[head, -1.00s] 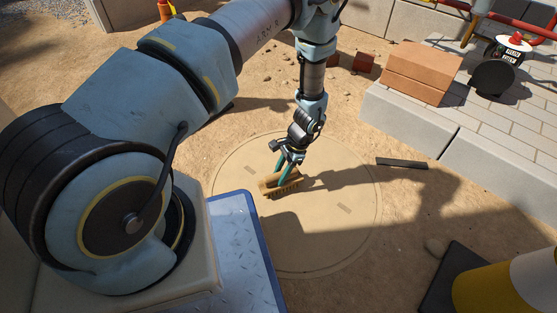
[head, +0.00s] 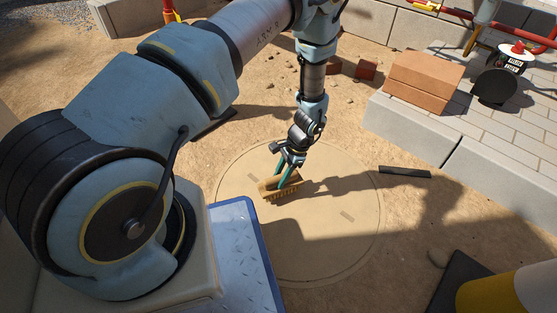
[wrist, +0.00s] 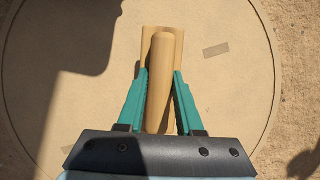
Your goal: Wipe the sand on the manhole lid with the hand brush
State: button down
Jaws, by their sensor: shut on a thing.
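The round manhole lid (head: 320,245) lies flush in the sandy ground and is covered in tan sand, with a few small darker slots showing. My gripper (head: 283,172) is over the upper left part of the lid, its green fingers shut on the handle of the hand brush (head: 281,191). The brush has a tan wooden body and bristles pointing down at the lid; I cannot tell whether they touch it. In the wrist view the brush handle (wrist: 160,80) sits between the two green fingers (wrist: 158,100). The fingers hide part of the handle.
A dark flat bar (head: 405,172) lies on the ground right of the lid. Pale kerb blocks (head: 410,130) with stacked bricks (head: 424,82) stand at upper right. A yellow and white object on a dark base (head: 500,290) is at lower right. Sand around the lid is mostly open.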

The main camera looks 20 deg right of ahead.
jog(key=shift+w+r+p, duration=0.1)
jog(key=shift+r+p, duration=2.25)
jog(key=shift+r, duration=0.8)
